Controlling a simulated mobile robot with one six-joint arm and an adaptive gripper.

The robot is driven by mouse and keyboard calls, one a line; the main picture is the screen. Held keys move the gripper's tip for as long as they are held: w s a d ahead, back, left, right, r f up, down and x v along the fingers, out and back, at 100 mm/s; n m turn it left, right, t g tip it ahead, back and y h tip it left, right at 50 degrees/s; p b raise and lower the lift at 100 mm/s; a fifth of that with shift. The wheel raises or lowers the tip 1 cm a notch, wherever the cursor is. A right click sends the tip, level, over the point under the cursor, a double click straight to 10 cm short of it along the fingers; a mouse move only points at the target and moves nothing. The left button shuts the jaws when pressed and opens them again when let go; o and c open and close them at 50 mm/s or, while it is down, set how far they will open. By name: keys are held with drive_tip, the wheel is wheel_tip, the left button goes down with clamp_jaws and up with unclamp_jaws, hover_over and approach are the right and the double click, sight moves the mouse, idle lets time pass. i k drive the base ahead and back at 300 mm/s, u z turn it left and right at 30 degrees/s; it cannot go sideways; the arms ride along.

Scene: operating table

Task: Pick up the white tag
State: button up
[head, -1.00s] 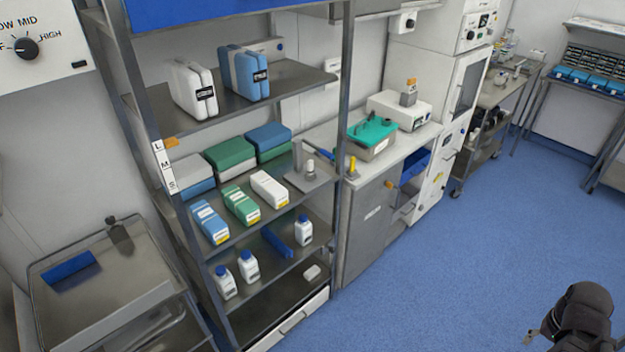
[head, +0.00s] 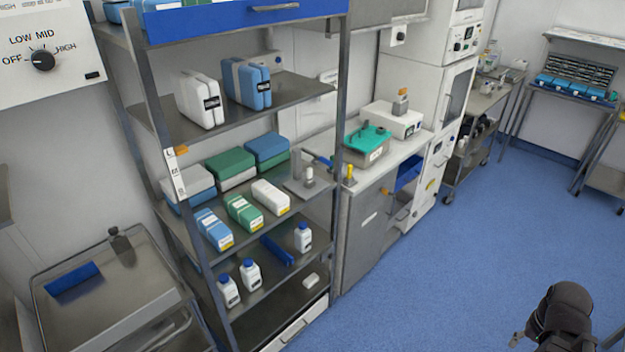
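A narrow white tag-like strip (head: 175,173) with letters on it is fixed on the front left post of the metal shelf rack (head: 338,130). A small orange piece (head: 182,150) sits beside its upper end. A small white object (head: 311,280) lies on a low shelf at the right; I cannot tell whether it is a tag. A dark part of my arm (head: 562,318) shows at the bottom right, over the floor and well apart from the rack. Its fingertips cannot be made out, and nothing is seen held.
The rack holds boxes (head: 212,228), packs (head: 246,84) and white bottles (head: 250,274). A metal cart (head: 110,290) stands at the lower left. A counter with a teal-topped box (head: 368,143) is right of the rack. The blue floor (head: 450,260) is clear in front.

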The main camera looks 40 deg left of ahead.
sight(310, 178)
drive_tip(key=u, duration=1.55)
drive_tip(key=i, duration=1)
drive_tip(key=z, duration=0.1)
